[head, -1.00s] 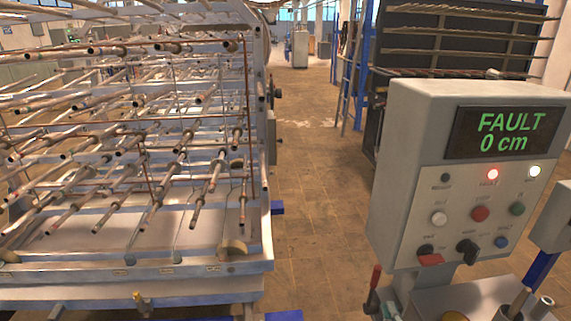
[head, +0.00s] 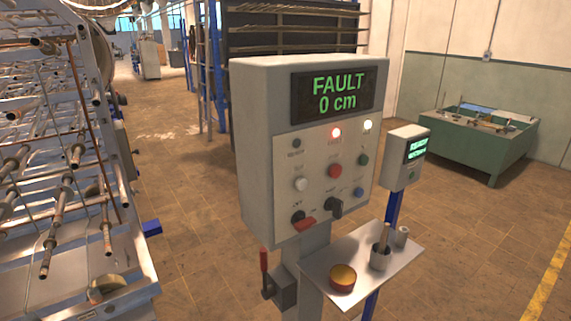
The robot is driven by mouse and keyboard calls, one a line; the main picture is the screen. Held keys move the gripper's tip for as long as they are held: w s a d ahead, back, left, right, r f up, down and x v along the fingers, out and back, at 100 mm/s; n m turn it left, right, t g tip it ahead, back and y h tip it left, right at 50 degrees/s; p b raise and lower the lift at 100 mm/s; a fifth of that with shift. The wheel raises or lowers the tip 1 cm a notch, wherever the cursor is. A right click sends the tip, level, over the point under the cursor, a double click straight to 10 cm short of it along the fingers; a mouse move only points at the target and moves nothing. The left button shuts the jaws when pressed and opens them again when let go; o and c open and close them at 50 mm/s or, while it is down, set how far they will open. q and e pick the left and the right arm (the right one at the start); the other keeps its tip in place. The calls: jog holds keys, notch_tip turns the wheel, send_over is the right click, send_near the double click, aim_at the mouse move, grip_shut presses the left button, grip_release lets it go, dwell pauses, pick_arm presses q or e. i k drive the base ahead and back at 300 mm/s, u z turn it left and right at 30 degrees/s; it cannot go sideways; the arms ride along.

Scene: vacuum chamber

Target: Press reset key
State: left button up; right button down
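A grey control box (head: 258,150) stands on a post in the middle of the head view, its panel facing me at an angle. Its display (head: 334,95) reads "FAULT 0 cm" in green. A blue button (head: 358,192) sits at the panel's lower right; the small labels are too blurred to read, so I cannot tell for certain which is the reset key. Neither of my grippers is in view.
A smaller display box (head: 400,170) stands behind right. A tube rack (head: 60,180) is at left. Floor between is clear.

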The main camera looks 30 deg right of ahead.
aim_at(359, 192)
jog(key=z, duration=1.3)
